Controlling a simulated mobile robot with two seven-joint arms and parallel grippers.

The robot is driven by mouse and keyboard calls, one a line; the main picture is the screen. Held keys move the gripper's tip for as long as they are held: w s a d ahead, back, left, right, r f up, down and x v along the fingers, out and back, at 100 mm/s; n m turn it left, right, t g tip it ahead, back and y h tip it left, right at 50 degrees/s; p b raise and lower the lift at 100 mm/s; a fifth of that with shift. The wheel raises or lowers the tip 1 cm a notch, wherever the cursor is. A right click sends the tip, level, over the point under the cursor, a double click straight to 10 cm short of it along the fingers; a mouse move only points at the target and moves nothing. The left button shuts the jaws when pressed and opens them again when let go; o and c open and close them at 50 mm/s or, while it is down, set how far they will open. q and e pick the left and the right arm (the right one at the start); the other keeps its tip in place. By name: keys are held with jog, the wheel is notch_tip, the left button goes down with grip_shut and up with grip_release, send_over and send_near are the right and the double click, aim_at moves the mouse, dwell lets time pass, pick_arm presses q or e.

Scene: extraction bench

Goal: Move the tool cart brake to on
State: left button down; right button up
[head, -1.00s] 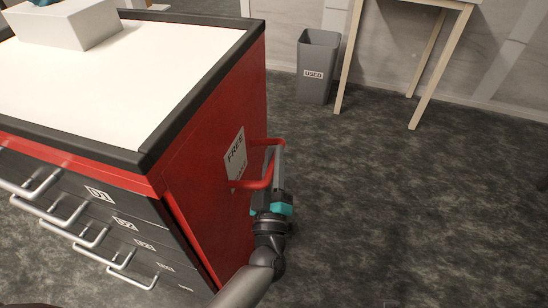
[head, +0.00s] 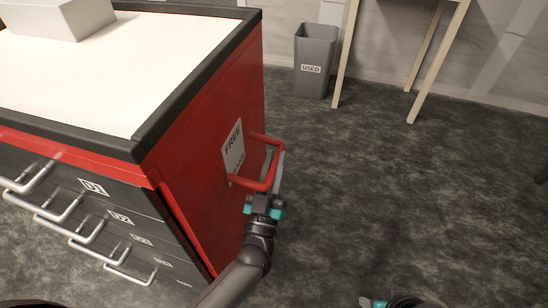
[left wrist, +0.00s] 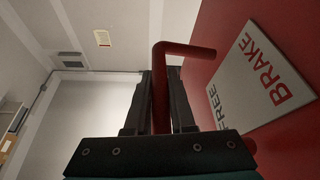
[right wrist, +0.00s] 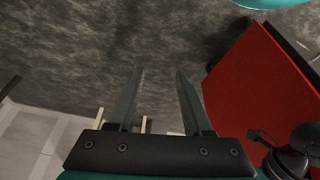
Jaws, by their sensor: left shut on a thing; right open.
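The tool cart (head: 205,150) is red with a white top and stands at the left in the head view. A red bar-shaped brake handle (head: 256,185) sticks out from its side panel. A white label (head: 233,149) beside it reads FREE at the top; the left wrist view shows FREE and BRAKE on this label (left wrist: 262,75). My left gripper (head: 277,163) is shut on the red handle; in the left wrist view the handle (left wrist: 161,85) runs between the fingers. My right gripper (right wrist: 159,72) is open and empty; only part of it shows at the head view's bottom edge.
A grey bin (head: 314,62) marked USED stands near the back wall, beside a table with wooden legs (head: 436,60). Drawers with light handles (head: 60,208) face the front left. A light box (head: 57,18) sits on the cart. The dark floor right of the cart is clear.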

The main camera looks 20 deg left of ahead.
pick_arm(q)
jog(key=f+m+h, duration=0.1)
jog(key=m, duration=0.1)
jog(key=f+m+h, duration=0.1)
jog(key=m, duration=0.1)
jog(key=f+m+h, duration=0.1)
jog(key=m, duration=0.1)
jog(key=shift+a+b, duration=0.4)
jog(key=shift+f+m+h, duration=0.2)
jog(key=shift+m+h, duration=0.1)
pick_arm(e)
notch_tip(320, 180, up, 2)
jog(key=shift+r, duration=0.1)
pick_arm(q)
jog(key=shift+a+f, duration=0.1)
jog(key=shift+a, duration=0.05)
jog(key=c, duration=1)
grip_release()
jog(key=shift+o, duration=1.2)
